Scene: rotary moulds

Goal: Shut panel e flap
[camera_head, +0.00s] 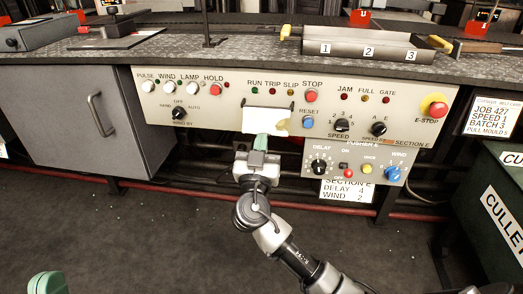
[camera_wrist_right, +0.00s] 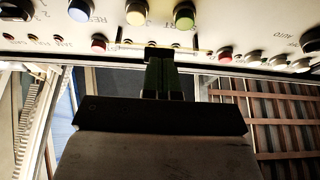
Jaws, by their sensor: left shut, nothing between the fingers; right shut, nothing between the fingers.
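A pale rectangular plate (camera_head: 264,117), which looks like the flap, shows in the middle of the control panel (camera_head: 225,84) in the head view. How far open it stands I cannot tell. My right gripper (camera_head: 261,142) is shut and empty, its green fingertips right at the plate's lower edge. In the right wrist view the shut fingers (camera_wrist_right: 163,54) overlap a thin tan strip (camera_wrist_right: 195,51), perhaps the flap's edge; contact is unclear. My left gripper (camera_head: 48,284) shows only as a green tip at the bottom left, low and away from the panel.
The pusher box (camera_head: 357,165) with knobs juts out below right of the plate. Buttons and lamps surround the plate. A grey cabinet (camera_head: 92,115) stands left, a green cullet bin (camera_head: 500,195) right. A tray (camera_head: 366,48) numbered 1 to 3 sits on the bench above.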

